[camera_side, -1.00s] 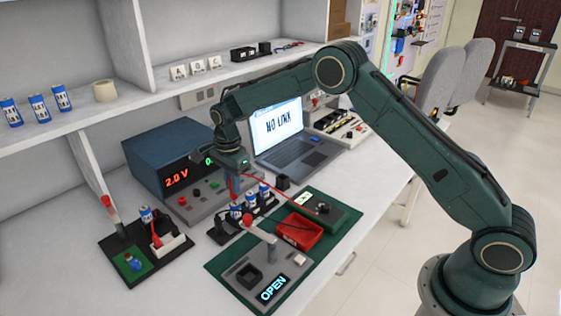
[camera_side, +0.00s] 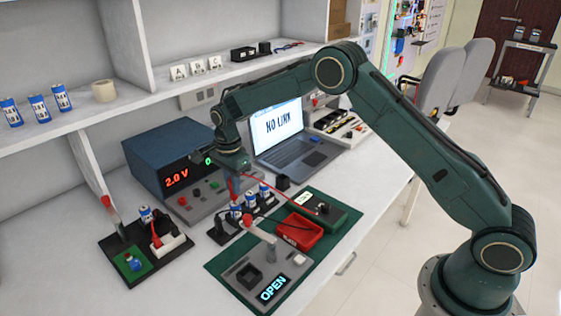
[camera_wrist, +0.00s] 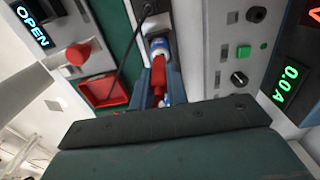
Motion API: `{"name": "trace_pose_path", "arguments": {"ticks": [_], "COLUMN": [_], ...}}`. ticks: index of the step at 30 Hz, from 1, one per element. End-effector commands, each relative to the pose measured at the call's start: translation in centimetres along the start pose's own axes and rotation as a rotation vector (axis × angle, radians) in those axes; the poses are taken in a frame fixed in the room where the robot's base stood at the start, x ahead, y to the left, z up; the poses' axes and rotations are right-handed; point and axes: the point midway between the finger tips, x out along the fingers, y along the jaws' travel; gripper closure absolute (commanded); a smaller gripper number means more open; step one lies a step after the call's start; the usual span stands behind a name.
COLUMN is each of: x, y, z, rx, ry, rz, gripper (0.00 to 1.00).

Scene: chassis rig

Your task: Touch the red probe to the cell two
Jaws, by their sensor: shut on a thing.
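My gripper (camera_side: 234,184) points down above the black holder (camera_side: 228,234) that carries a row of blue-and-white cells (camera_side: 250,200). In the wrist view my gripper (camera_wrist: 158,88) is shut on the red probe (camera_wrist: 158,72), which lies between its fingers. The probe's far end overlaps a blue cell (camera_wrist: 158,46) in that view; whether they touch cannot be told. In the side view the gripper and cells largely hide the probe, and a red lead runs right from it. I cannot tell which cell is number two.
A blue power supply (camera_side: 166,158) reading 2.0 V stands behind. The laptop (camera_side: 282,128) shows NO LINK. In front, a green mat bears a red tray (camera_side: 300,230) and a grey panel with an OPEN display (camera_side: 272,288). A black board (camera_side: 112,262) with another cell sits left.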

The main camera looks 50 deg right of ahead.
Motion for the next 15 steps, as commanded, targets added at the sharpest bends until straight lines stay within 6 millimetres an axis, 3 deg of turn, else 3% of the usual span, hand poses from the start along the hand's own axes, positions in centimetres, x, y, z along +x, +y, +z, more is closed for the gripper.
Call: {"name": "trace_pose_path", "arguments": {"ticks": [15], "x": [-1.6], "y": [0.0], "z": [0.0], "rx": [0.000], "ry": [0.000], "rz": [-0.002], "gripper": [1.00]}}
